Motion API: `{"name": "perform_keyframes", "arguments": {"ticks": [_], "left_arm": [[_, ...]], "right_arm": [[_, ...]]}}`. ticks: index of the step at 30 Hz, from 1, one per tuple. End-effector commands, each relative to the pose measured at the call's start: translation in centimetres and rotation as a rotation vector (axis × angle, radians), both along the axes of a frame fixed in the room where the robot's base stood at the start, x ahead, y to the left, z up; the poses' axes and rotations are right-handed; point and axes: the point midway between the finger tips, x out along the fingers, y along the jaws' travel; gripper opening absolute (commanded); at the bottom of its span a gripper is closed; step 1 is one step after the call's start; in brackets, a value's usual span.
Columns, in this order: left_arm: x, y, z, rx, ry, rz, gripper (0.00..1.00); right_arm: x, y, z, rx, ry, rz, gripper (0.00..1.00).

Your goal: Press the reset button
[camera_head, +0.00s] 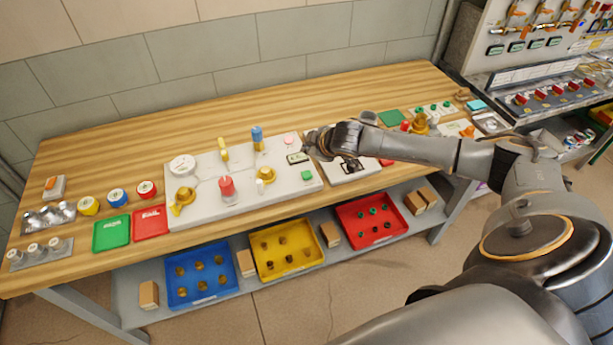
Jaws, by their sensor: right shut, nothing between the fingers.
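A white panel (210,205) lies on the wooden workbench (120,165) and carries a red knob (227,188), yellow and blue handles and a round gauge-like disc (182,165). I cannot read a label that tells which is the reset button. My right gripper (311,142) is shut and empty, at the panel's right end just right of the pinkish button. I cannot tell whether it touches anything. My left gripper is out of view.
A second white board (352,176) is partly hidden under my right arm. Green (111,232) and red (150,222) mats lie at the left. Blue (202,297), yellow (261,274) and red trays stand on the lower shelf. The bench behind the panel is clear.

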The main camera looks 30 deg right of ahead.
Motion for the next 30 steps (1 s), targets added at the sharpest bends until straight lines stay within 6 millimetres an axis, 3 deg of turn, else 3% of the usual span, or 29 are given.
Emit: {"name": "perform_keyframes", "arguments": {"ticks": [1,11,18,30], "left_arm": [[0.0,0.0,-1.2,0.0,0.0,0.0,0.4],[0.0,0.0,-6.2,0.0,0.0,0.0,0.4],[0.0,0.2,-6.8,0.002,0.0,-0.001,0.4],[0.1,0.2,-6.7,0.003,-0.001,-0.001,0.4]], "right_arm": [[0.0,0.0,-1.1,0.0,0.0,0.0,0.0],[0.0,0.0,-5.5,0.0,-0.001,0.0,0.0],[0.0,0.0,-7.3,-0.001,-0.001,-0.001,0.0],[0.0,0.0,-7.4,0.0,0.0,0.0,0.0]]}}
